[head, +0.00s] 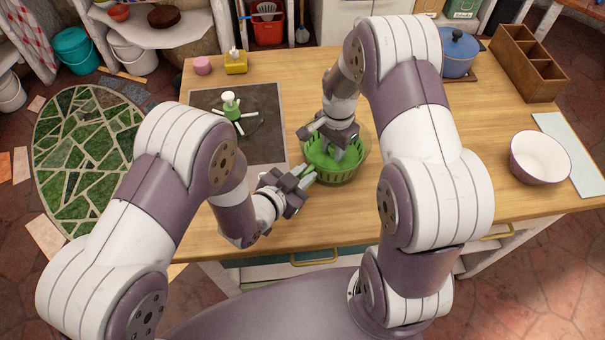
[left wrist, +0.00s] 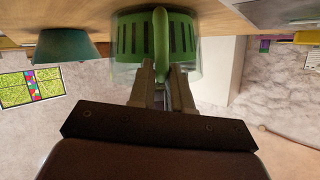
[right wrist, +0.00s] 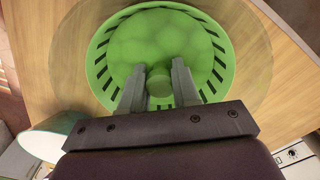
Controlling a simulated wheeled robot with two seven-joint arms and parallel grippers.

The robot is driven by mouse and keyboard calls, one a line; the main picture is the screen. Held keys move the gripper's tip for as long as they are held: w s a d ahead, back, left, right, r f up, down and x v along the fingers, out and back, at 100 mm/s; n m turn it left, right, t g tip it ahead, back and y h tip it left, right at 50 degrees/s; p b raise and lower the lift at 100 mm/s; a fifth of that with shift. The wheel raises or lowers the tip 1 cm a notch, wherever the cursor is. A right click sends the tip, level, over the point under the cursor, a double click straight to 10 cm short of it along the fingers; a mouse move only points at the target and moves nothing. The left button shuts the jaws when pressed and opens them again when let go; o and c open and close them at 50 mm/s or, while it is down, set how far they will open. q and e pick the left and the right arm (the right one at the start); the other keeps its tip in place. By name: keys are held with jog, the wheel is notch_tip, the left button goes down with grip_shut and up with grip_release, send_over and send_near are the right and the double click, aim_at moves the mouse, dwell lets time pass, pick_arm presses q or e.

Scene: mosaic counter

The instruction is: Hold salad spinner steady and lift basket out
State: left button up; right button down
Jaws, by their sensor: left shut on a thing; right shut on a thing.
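The salad spinner stands on the wooden counter as a clear bowl (head: 368,139) around a green slotted basket (head: 343,176). The basket also shows in the right wrist view (right wrist: 103,48), with green contents inside. My right gripper (right wrist: 158,88) reaches down over the basket and is shut on a round green knob (right wrist: 159,80) at its middle. My left gripper (left wrist: 163,78) is shut on an upright green handle (left wrist: 161,35) at the near-left side of the spinner. Slots of the basket show behind that handle. The right arm and gripper hide part of the basket in the head view.
A clear lid with a green-and-white knob (head: 230,99) lies on a dark mat (head: 266,98) to the left. A white bowl (head: 540,158) stands at the right, with a wooden divided box (head: 510,57) and blue pot (head: 459,53) behind. Counter between spinner and bowl is partly behind my right arm.

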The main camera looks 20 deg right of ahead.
aim_at(334, 146)
dwell(0.3)
notch_tip(334, 146, up, 13)
dwell(0.9)
pick_arm(q)
jog(key=o, duration=0.9)
jog(key=v, duration=1.2)
jog(key=shift+f, duration=0.1)
